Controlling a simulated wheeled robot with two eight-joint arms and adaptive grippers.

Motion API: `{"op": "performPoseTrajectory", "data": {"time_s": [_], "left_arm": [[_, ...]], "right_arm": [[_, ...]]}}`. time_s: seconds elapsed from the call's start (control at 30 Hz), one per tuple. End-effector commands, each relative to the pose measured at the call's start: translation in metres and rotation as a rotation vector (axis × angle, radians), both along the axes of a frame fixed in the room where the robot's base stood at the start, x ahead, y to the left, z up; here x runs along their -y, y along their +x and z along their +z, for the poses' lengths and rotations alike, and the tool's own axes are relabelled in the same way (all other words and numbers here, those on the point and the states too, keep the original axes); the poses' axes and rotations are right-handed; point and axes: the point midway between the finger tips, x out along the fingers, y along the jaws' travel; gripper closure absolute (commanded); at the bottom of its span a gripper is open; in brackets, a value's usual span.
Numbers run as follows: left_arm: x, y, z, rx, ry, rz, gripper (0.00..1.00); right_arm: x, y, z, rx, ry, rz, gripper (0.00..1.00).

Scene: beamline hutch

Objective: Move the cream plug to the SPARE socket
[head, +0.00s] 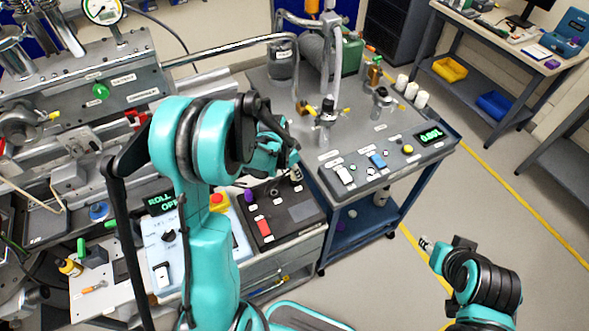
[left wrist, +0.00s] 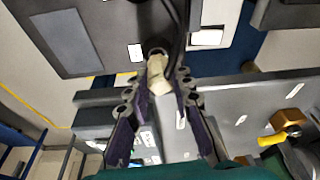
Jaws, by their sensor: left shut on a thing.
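The cream plug (left wrist: 158,78) sits between the fingers of my left gripper (left wrist: 162,82) in the left wrist view, with a dark cable running up beside it. The gripper is shut on it. In the head view, my left gripper (head: 291,168) is over the back right of the dark socket panel (head: 298,213); the plug is mostly hidden there. A dark round shape lies at the plug's far end in the wrist view; I cannot tell whether the plug is seated. The SPARE label is not readable. My right gripper (head: 426,243) is at lower right, away from the panel; its fingers are unclear.
Beside the panel are a control box with a yellow-and-red button (head: 217,201) and a ROLL OFF display (head: 161,204). A grey cart (head: 350,195) with switches, valves and a green readout (head: 430,136) stands to the right. Open floor lies around my right arm.

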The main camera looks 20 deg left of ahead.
Motion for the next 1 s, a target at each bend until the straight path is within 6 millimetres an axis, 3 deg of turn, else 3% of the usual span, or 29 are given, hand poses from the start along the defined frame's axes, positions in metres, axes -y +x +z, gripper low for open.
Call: {"op": "performPoseTrajectory", "data": {"time_s": [1.0], "left_arm": [[0.0000,-0.0001,-0.0090,0.000,0.000,0.000,1.00]], "right_arm": [[0.0000,0.0001,-0.0073,0.000,0.000,0.000,0.60]]}}
